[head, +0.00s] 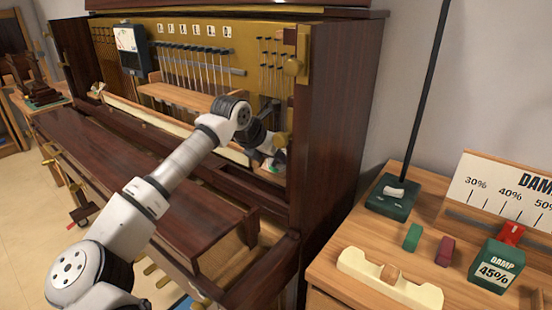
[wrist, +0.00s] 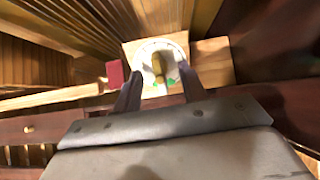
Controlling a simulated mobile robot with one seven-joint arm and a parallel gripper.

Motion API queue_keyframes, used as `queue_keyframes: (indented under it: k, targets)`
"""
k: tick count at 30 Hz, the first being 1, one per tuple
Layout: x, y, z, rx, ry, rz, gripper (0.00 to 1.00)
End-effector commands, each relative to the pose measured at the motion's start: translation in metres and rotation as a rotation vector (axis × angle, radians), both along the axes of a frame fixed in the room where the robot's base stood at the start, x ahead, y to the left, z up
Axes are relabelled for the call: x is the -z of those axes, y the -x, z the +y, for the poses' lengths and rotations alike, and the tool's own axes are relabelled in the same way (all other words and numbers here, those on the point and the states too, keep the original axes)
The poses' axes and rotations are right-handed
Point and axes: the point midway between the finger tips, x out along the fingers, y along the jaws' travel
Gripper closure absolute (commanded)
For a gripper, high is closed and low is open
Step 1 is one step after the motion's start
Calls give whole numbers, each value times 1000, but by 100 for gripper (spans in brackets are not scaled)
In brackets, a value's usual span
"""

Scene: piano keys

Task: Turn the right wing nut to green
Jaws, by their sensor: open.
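In the wrist view, a brass-coloured wing nut (wrist: 164,68) stands in the middle of a round white dial (wrist: 148,52) with small green marks on its near side. The dial sits on a pale wooden block. My gripper (wrist: 161,88) is open, with its two dark fingers apart on the near left and right of the dial. The wing nut lies ahead between the fingers, and I see no clear contact. In the head view, my gripper (head: 274,152) reaches inside the right end of the open piano, and the arm and gripper largely hide the dial.
A red block (wrist: 115,73) is close left of the left finger. The piano's dark right side panel (head: 337,120) stands close beside the arm. Rows of hammers (head: 195,66) are to the left. A wooden table (head: 335,255) with a damp gauge is at the right.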

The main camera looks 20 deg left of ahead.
Motion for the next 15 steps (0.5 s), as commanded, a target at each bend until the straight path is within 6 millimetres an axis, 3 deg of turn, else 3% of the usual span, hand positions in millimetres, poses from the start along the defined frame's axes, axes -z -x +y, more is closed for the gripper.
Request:
queue_keyframes:
  k: [15]
  targets:
    - [-20,15,6,-1,-1,0,58]
